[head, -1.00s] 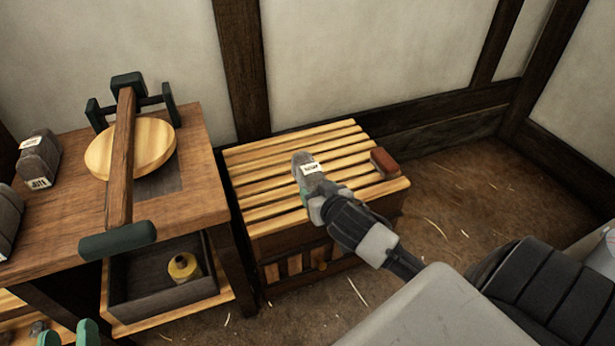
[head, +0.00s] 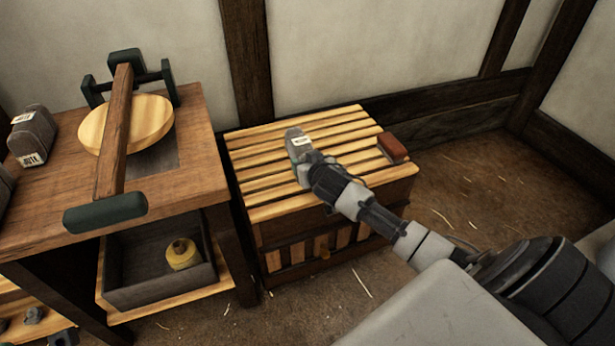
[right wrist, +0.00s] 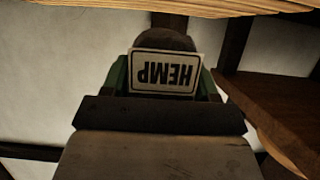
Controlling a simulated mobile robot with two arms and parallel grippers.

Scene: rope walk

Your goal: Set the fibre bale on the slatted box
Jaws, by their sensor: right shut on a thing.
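The fibre bale (head: 294,138) is a grey block with a rounded end and a white label. In the right wrist view the label on the bale (right wrist: 166,73) reads HEMP, upside down. My right gripper (head: 303,157) is shut on the bale, with its green fingers on both sides. It holds the bale over the left-middle of the slatted box's top (head: 345,121). Slats also show along the top edge of the right wrist view (right wrist: 200,6). I cannot tell whether the bale touches the slats. My left gripper is not in view.
A red-brown block (head: 393,148) lies at the box top's right edge. On the left, a wooden bench (head: 190,190) carries a round wooden disc (head: 130,125), a wooden beam (head: 115,130) and a grey labelled bale (head: 34,137). A dark tray (head: 150,291) below holds a yellow spool (head: 182,254).

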